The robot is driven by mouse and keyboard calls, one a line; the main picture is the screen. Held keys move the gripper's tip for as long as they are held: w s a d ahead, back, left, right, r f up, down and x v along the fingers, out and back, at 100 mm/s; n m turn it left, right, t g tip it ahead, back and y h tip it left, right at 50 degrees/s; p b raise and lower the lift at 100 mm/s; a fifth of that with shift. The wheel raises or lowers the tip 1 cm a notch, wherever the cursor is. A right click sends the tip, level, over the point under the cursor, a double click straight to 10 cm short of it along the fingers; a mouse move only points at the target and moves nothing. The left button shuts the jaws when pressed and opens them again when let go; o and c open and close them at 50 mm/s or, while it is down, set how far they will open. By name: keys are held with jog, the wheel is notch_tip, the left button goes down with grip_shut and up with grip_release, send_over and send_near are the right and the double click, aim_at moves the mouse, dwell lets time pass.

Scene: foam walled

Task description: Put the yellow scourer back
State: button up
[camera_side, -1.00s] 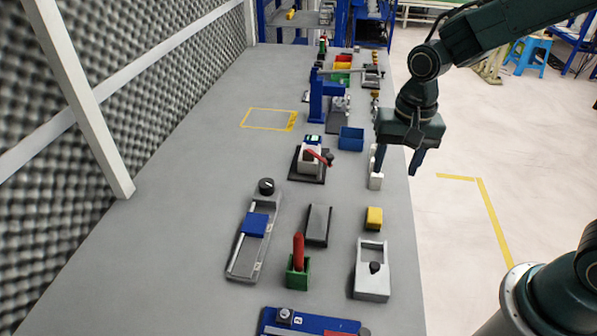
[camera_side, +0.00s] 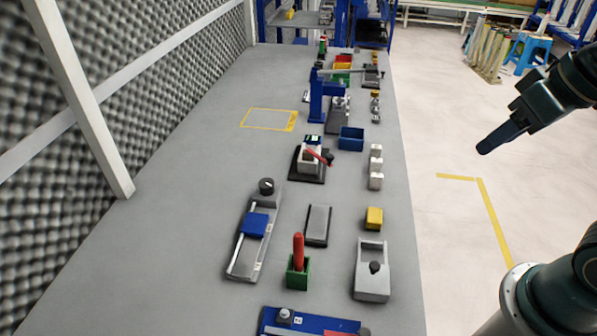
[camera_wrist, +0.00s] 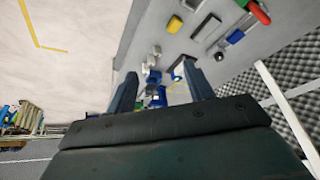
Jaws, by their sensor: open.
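The yellow scourer (camera_side: 374,218) is a small yellow block on the grey bench near its right edge. It stands between the white blocks and a light grey fixture with a dark knob. It also shows at the top of the wrist view (camera_wrist: 174,24). My gripper (camera_wrist: 160,69) is open and empty, its two fingers apart. In the side view my gripper (camera_side: 486,148) is off to the right of the bench over the pale floor, well away from the scourer. Only one finger shows clearly there.
A dark grey flat tray (camera_side: 317,226) lies left of the scourer. The light grey fixture (camera_side: 371,283) is in front of it. White blocks (camera_side: 376,165) and a blue bin (camera_side: 351,139) stand behind. A green holder (camera_side: 298,279) has an upright red handle. A yellow-taped rectangle (camera_side: 269,110) is empty.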

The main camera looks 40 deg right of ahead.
jog(key=shift+s+d+r+n+t, duration=0.15)
jog(key=shift+s+n, duration=0.1)
jog(key=shift+s, duration=0.35)
jog(key=shift+s+r+n+t, duration=0.15)
jog(key=shift+s+n, duration=0.1)
jog(key=shift+s, duration=0.3)
jog(key=shift+o, duration=0.5)
jog(key=shift+w, duration=0.1)
